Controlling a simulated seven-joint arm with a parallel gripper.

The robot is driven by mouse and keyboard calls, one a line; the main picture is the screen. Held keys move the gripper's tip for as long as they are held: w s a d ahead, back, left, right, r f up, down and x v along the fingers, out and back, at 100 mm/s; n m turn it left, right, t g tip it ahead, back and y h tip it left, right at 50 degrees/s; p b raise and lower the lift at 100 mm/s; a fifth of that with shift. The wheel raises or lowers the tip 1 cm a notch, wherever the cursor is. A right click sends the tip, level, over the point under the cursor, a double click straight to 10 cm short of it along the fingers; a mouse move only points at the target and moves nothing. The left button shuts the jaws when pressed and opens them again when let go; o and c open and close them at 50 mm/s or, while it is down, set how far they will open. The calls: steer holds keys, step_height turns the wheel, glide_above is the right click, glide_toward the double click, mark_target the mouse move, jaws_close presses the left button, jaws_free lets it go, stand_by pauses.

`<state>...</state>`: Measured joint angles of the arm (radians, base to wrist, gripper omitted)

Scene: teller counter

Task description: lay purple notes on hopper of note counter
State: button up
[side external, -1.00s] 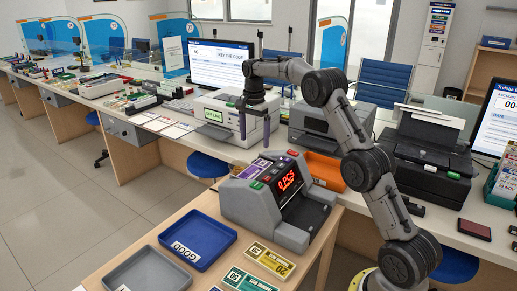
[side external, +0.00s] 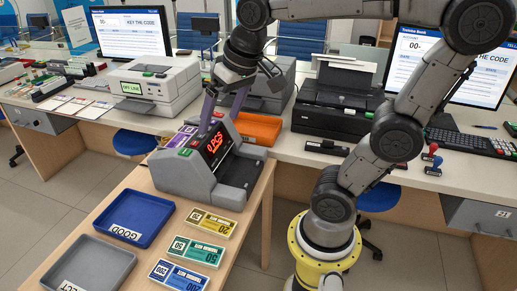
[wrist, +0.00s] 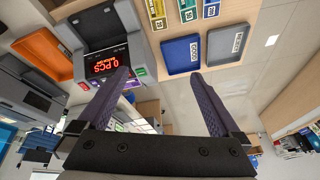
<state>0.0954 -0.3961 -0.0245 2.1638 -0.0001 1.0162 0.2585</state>
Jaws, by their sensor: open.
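The grey note counter (side external: 232,170) stands on the wooden side table, its red display reading 0 PCS; it also shows in the wrist view (wrist: 122,45). My gripper (side external: 217,120) is above the back of the counter, fingers pointing down. In the wrist view my gripper (wrist: 155,75) is open with nothing between its purple fingers. The hopper is partly behind my fingers.
A blue GOOD tray (side external: 135,217) and a grey tray (side external: 92,265) lie on the table. Yellow (side external: 212,222), green (side external: 195,252) and blue (side external: 178,275) note bundles lie in front of the counter.

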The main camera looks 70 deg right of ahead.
steer(key=s+a+f+n+t, duration=0.1)
steer(key=s+f+n, duration=0.3)
steer(key=s, duration=0.4)
steer(key=shift+s+a+f, duration=0.4)
steer(key=shift+a+f, duration=0.25)
steer(key=shift+a, duration=0.05)
